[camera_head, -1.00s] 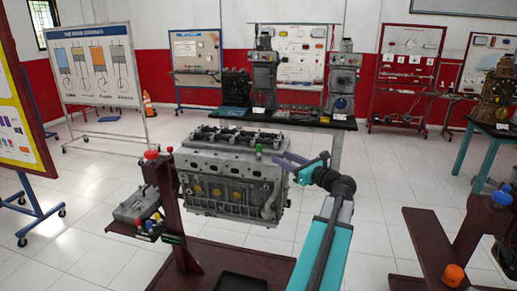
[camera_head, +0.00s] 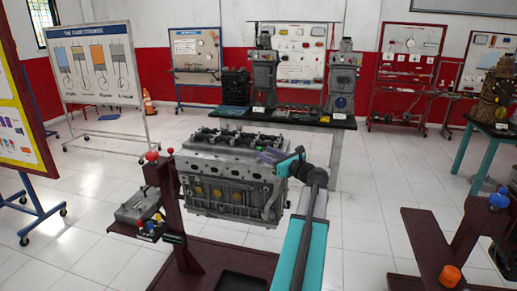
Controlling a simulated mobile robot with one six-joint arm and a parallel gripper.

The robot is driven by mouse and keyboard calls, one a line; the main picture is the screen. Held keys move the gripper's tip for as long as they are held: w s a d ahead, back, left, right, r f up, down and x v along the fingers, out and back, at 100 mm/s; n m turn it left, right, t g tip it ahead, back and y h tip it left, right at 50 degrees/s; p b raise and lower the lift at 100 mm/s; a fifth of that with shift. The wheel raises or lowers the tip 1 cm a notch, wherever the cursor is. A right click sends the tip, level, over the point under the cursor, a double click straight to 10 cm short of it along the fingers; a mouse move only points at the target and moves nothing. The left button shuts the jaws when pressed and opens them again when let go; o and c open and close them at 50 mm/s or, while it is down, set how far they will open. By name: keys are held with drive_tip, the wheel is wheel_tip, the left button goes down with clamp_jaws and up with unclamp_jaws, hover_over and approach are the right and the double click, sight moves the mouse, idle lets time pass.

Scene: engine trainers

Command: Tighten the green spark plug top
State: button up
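The grey engine block (camera_head: 230,178) hangs on a dark red stand in the middle of the view, with its head and valve gear (camera_head: 236,138) on top. My gripper (camera_head: 262,154), with purple fingers, is at the right end of the engine's top edge. The green spark plug top is not visible now; the gripper covers the place where it showed earlier. I cannot tell whether the fingers touch it or are closed around it.
The dark red engine stand (camera_head: 168,205) has a red knob (camera_head: 152,156) and a side tray of small parts (camera_head: 140,210). Another dark red stand with an orange knob (camera_head: 449,276) is at the right. A bench (camera_head: 285,119) stands behind. White floor between is clear.

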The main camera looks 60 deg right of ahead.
sight(259, 148)
drive_tip(key=shift+p+x, duration=0.5)
drive_tip(key=shift+x, duration=1.7)
drive_tip(key=shift+c, duration=0.3)
clamp_jaws()
drive_tip(key=shift+a, duration=0.15)
